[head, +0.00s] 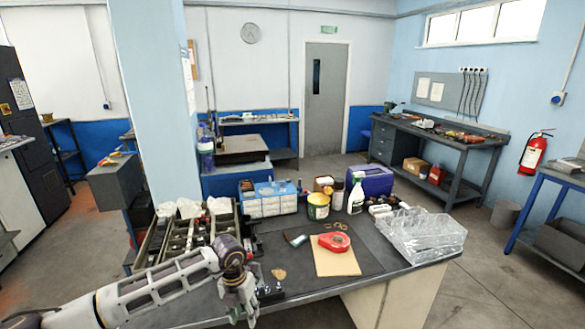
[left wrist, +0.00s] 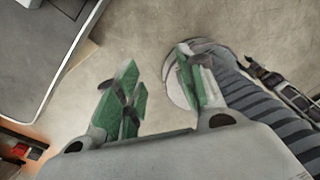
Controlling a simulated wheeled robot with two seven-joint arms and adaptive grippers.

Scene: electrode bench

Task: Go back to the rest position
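My left arm reaches in from the lower left of the head view. Its gripper (head: 242,305) hangs downward at the near edge of the workbench (head: 300,285). In the left wrist view the two green-padded fingers of the left gripper (left wrist: 160,82) stand apart with nothing between them, so it is open and empty. Bare floor (left wrist: 150,30) shows beyond the fingers. My right arm and right gripper are not in either view.
The front right of the bench is clear.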

